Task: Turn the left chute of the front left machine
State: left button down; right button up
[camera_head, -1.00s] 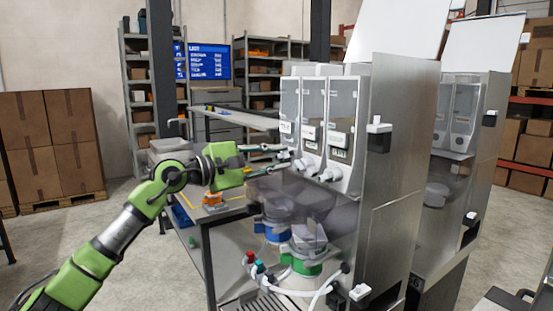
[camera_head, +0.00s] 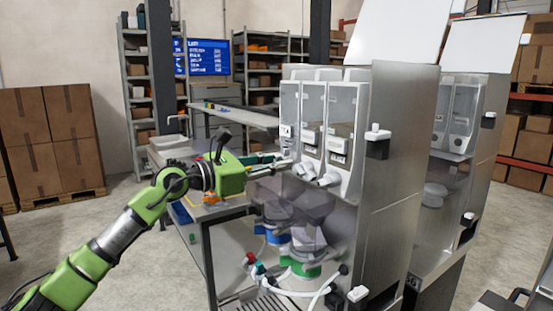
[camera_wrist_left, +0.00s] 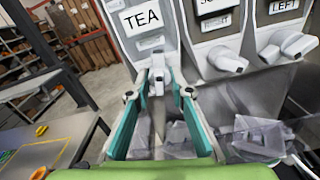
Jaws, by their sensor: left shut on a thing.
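The front left machine (camera_head: 395,205) has a steel side and several clear hoppers with white chutes below. In the left wrist view the left chute (camera_wrist_left: 159,73) sits under the TEA label (camera_wrist_left: 142,17). My left gripper (camera_head: 281,162) reaches it from the left in the head view. In the wrist view its green fingers (camera_wrist_left: 159,94) stand on both sides of this white chute and are shut on it. In the head view the fingers largely hide this chute. The middle chute (camera_wrist_left: 226,60) and the right chute (camera_wrist_left: 290,42) are free. My right gripper is not in view.
Clear funnels (camera_head: 295,205) hang close below the chutes. A blue-based and a green-based container (camera_head: 305,265) stand under them. A second machine (camera_head: 460,130) is behind on the right. A table (camera_head: 215,214) lies below my left arm; shelves and cartons stand further back.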

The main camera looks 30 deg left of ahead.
pick_arm(q)
jog(key=shift+d+n+p, duration=0.1)
jog(key=shift+n+p, duration=0.35)
jog(key=shift+n, duration=0.65)
jog(key=shift+f, duration=0.1)
jog(key=c, duration=2.2)
grip_release()
jog(key=shift+o, duration=0.2)
jog(key=v, duration=1.2)
